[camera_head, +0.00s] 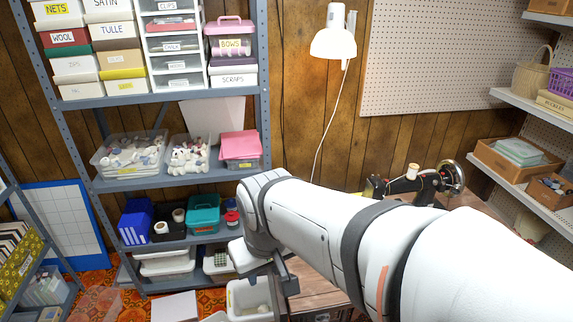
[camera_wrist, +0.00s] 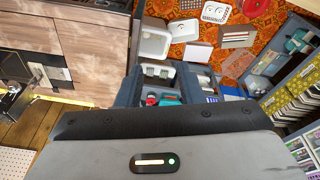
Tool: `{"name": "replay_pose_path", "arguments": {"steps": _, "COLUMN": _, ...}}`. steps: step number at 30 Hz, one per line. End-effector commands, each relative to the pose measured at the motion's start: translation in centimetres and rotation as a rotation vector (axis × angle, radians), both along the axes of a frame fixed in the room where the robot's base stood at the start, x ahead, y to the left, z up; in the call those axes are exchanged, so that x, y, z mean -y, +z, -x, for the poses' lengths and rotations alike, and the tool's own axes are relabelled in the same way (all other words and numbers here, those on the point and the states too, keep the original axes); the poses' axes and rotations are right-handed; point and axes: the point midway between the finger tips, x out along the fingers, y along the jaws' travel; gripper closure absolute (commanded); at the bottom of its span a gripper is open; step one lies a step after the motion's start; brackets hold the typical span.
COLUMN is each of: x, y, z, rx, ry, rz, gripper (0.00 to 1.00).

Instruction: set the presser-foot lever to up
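A black sewing machine (camera_head: 408,186) with a handwheel (camera_head: 452,178) and a thread spool on top stands on a wooden table at the right, partly hidden behind my arm. In the wrist view, part of it (camera_wrist: 12,102) shows at the left edge, beside a light metal plate (camera_wrist: 50,75) in the wooden tabletop. I cannot make out the presser-foot lever in either view. My gripper (camera_wrist: 160,90) has its two dark fingers apart with nothing between them. It is away from the machine, over the floor side near the shelf.
The wooden tabletop (camera_wrist: 85,45) is bare in its visible part. A metal shelf (camera_head: 125,183) with bins and boxes stands at the left. A white lamp (camera_head: 333,45) hangs over the back. Wall shelves (camera_head: 530,195) hold boxes at the right. Open bins (camera_wrist: 155,40) lie on the patterned floor.

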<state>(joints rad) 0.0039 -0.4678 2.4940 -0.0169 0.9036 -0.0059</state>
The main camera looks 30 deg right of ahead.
Motion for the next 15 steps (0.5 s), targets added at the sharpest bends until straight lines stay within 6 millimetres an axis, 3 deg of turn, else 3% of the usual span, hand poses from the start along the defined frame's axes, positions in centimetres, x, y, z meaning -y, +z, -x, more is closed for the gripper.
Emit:
{"name": "replay_pose_path", "arguments": {"steps": 2, "x": 0.9, "y": -0.3, "z": -0.6, "rx": -0.032, "ry": 0.014, "rz": 0.037, "gripper": 0.66}}
{"name": "replay_pose_path", "arguments": {"steps": 3, "x": 3.0, "y": -0.6, "z": -1.1, "rx": -0.057, "ry": 0.035, "rz": 0.067, "gripper": 0.66}}
{"name": "replay_pose_path", "arguments": {"steps": 8, "x": 8.0, "y": -1.9, "z": -4.0, "rx": -0.207, "ry": 0.114, "rz": 0.244, "gripper": 0.66}}
{"name": "replay_pose_path", "arguments": {"steps": 15, "x": 17.2, "y": -4.3, "z": -9.5, "rx": -0.485, "ry": 0.267, "rz": 0.542, "gripper": 0.66}}
